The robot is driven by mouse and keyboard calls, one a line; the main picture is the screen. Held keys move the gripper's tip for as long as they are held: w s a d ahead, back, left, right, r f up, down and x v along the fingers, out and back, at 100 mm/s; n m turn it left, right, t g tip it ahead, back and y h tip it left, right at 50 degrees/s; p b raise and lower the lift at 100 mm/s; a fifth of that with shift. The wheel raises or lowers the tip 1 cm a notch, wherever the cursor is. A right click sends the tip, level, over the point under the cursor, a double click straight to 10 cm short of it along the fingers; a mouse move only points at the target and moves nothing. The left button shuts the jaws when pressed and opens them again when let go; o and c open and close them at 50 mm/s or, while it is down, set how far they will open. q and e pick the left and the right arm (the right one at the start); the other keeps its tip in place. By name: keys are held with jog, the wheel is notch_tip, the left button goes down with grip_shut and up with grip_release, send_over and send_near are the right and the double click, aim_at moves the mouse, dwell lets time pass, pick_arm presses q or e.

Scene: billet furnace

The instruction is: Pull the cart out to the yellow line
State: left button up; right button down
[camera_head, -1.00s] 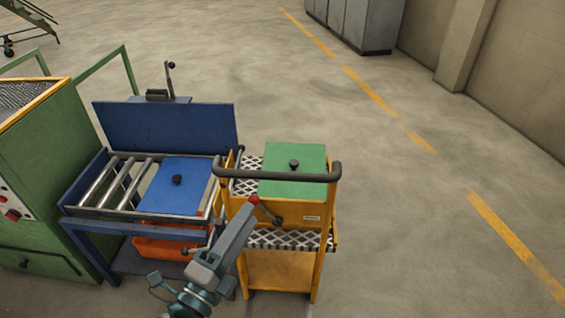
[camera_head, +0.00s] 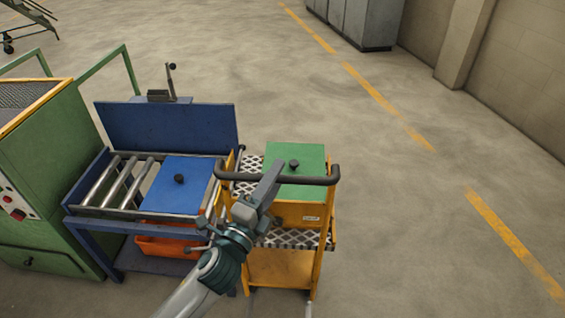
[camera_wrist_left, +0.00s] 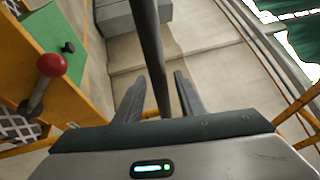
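The yellow cart (camera_head: 282,268) stands against the right side of the blue roller table. Its black push handle (camera_head: 318,181) runs across the top, and a green block with a black knob (camera_head: 305,158) lies on it. My left gripper (camera_head: 271,178) is at the left half of the handle. In the left wrist view the handle bar (camera_wrist_left: 150,45) passes between the two open fingers (camera_wrist_left: 158,95), with gaps visible beside it. A red-knobbed lever (camera_wrist_left: 50,66) shows at the left there; my arm hides it in the head view. My right gripper is not in view.
The dashed yellow line (camera_head: 512,242) runs along the floor to the right of the cart. The blue roller table (camera_head: 100,232) and green machine (camera_head: 45,180) stand at left. An orange bin (camera_head: 165,247) sits under the table. The floor between cart and line is clear.

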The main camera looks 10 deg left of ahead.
pick_arm(q)
jog(key=shift+x, duration=1.9)
grip_shut()
